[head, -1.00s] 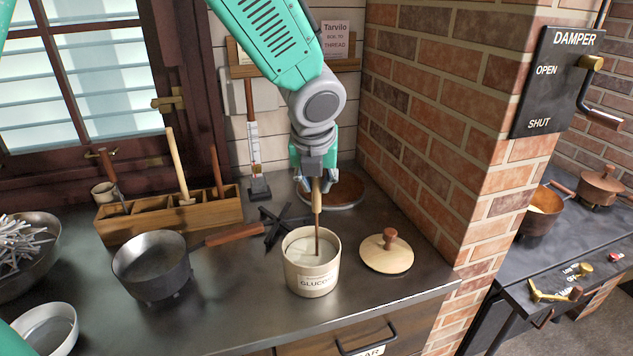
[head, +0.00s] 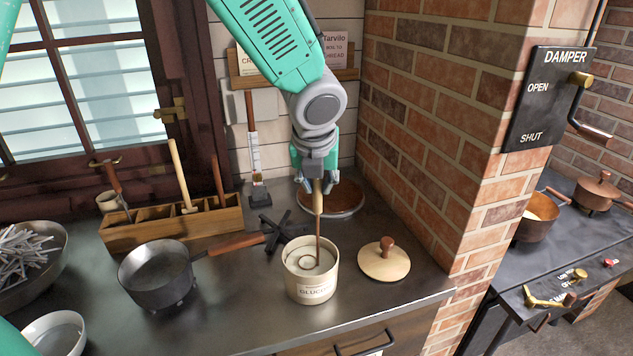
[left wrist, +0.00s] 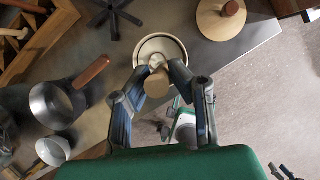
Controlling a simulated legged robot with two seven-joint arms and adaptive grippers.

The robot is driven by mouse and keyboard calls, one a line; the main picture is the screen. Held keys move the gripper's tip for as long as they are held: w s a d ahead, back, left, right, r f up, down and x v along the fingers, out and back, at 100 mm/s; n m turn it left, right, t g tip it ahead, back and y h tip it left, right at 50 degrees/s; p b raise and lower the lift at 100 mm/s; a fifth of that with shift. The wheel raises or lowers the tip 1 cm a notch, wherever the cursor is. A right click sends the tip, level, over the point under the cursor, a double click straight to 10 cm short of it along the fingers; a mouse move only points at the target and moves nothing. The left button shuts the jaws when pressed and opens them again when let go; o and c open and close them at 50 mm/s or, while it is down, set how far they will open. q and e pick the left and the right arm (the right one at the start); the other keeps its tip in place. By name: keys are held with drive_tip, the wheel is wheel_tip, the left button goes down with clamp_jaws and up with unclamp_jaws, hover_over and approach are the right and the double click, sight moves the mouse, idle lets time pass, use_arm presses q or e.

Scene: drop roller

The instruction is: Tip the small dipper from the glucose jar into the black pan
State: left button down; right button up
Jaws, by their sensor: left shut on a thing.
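The cream glucose jar (head: 311,291) stands open on the metal counter; its rim also shows in the left wrist view (left wrist: 143,48). My left gripper (head: 317,186) is above the jar, shut on the wooden handle of the small dipper (head: 318,203). The dipper hangs upright, its thin shaft going down to the jar, and a ring-shaped cup rim shows at the pale contents. In the left wrist view the fingers (left wrist: 158,78) close around the handle. The black pan (head: 157,274) stands on short feet left of the jar, its wooden handle pointing right. My right gripper is not in view.
A round wooden lid (head: 384,262) lies right of the jar, near the brick wall. A dark star-shaped trivet (head: 283,231) is between pan and jar, behind them. A wooden tool rack (head: 170,226), a bowl of sticks (head: 50,262) and a white bowl (head: 54,335) are at the left.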

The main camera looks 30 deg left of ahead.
use_arm(q)
drive_tip(key=shift+d+r+p, duration=0.3)
drive_tip(key=shift+r+p, duration=0.35)
drive_tip(key=shift+r, duration=0.2)
drive_tip(key=shift+r+p, duration=0.65)
drive_tip(key=shift+p, duration=0.05)
drive_tip(key=r+p, duration=0.2)
drive_tip(key=p, duration=0.1)
drive_tip(key=shift+a+r, duration=0.35)
drive_tip(key=shift+d+r+p, duration=0.15)
drive_tip(key=shift+r+p, duration=0.05)
drive_tip(key=shift+r, duration=0.5)
drive_tip(key=shift+d+r+p, duration=0.15)
drive_tip(key=shift+r+p, duration=0.05)
drive_tip(key=shift+r, duration=0.45)
drive_tip(key=shift+a, duration=0.2)
drive_tip(key=shift+f, duration=0.1)
